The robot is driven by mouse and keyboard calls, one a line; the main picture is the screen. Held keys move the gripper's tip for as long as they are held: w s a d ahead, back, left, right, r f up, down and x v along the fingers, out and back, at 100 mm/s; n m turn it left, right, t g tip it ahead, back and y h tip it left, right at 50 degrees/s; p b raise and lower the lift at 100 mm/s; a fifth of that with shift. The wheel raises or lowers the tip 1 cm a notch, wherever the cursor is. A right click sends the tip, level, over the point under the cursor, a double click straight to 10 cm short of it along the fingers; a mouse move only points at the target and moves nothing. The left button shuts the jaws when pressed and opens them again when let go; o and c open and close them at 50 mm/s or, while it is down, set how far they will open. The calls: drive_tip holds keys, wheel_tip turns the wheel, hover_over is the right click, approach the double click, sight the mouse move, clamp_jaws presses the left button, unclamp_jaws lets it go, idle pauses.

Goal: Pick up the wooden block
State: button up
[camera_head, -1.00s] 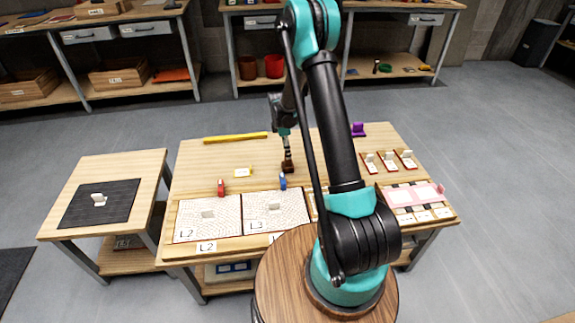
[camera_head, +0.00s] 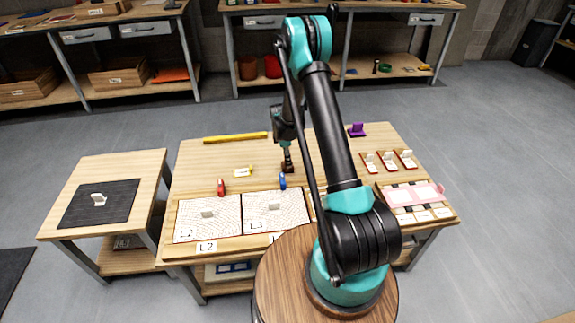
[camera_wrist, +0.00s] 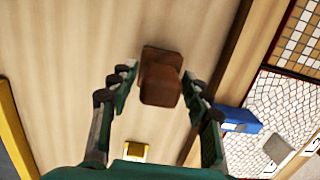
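The wooden block (camera_wrist: 162,87) is dark brown, with a wider part and a narrower raised part. It stands on the light wooden table. In the wrist view it sits between the fingertips of my gripper (camera_wrist: 160,82), with a visible gap on either side. My gripper is open, pointing down over the block. In the head view the block (camera_head: 288,168) is small and partly hidden by my gripper (camera_head: 287,155); whether the fingers touch it cannot be told there.
Mosaic panels (camera_head: 208,229) lie at the table's front. A blue object (camera_wrist: 238,121) and a yellow-edged tag (camera_wrist: 137,152) are near the block. A red clamp-like piece (camera_head: 221,187), a yellow bar (camera_head: 235,138) and a purple piece (camera_head: 357,130) stand farther off. Bare table surrounds the block.

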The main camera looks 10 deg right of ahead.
drive_tip(key=c, duration=0.9)
wheel_tip(320, 180, up, 20)
drive_tip(key=shift+r, duration=0.1)
